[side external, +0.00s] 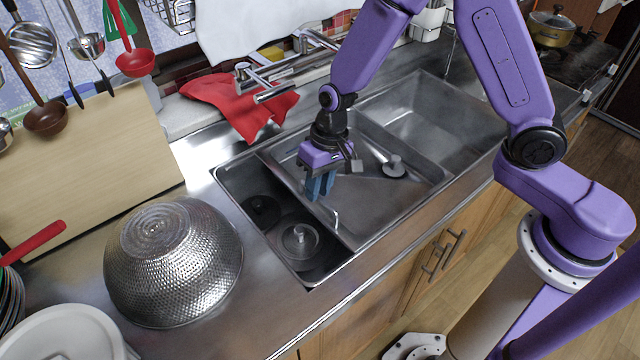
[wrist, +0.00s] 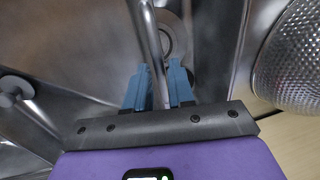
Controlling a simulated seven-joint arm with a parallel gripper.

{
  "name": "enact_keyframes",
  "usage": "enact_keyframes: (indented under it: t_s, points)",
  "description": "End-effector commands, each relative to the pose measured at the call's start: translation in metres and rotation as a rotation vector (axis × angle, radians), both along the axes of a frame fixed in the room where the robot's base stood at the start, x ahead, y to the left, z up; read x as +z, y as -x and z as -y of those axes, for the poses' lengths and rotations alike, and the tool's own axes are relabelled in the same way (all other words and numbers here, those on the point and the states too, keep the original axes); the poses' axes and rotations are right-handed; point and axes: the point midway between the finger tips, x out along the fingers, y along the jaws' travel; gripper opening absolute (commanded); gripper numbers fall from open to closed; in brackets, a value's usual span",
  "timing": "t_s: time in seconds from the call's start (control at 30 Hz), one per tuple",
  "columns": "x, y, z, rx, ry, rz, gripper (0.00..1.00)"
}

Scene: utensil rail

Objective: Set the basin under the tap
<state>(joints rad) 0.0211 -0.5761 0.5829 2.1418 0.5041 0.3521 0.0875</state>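The basin (side external: 360,232) appears to be the rectangular steel tub standing in the sink; its rim also shows in the wrist view (wrist: 148,25). My gripper (side external: 318,192) points down at the basin's left wall. In the wrist view my gripper's blue fingers (wrist: 160,80) stand close together on either side of that rim and look shut on it. The lower part of the wall at the fingers is hard to make out. The tap (side external: 265,80) is behind the sink, its spout reaching forward beside a red cloth.
An upturned dimpled steel bowl (side external: 172,262) stands on the counter at left. Drain covers (side external: 299,240) show in the sink's dark left part (side external: 232,180). A red cloth (side external: 238,100) lies behind. The sink's back-right compartment (side external: 440,115) looks empty.

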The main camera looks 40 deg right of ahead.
Motion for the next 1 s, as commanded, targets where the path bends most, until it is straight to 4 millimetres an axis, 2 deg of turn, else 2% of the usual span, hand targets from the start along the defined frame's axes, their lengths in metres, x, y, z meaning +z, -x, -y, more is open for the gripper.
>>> enact_keyframes:
  t_s: [0.33, 0.47, 0.67, 1.0]
  points:
    - [0.0, 0.0, 0.001, -0.001, 0.001, 0.0, 0.38]
    - [0.007, 0.0, 0.002, -0.002, -0.002, 0.002, 0.38]
    - [0.033, -0.001, 0.007, -0.002, -0.002, 0.005, 0.38]
    - [0.094, -0.001, 0.019, -0.003, -0.003, 0.008, 0.38]
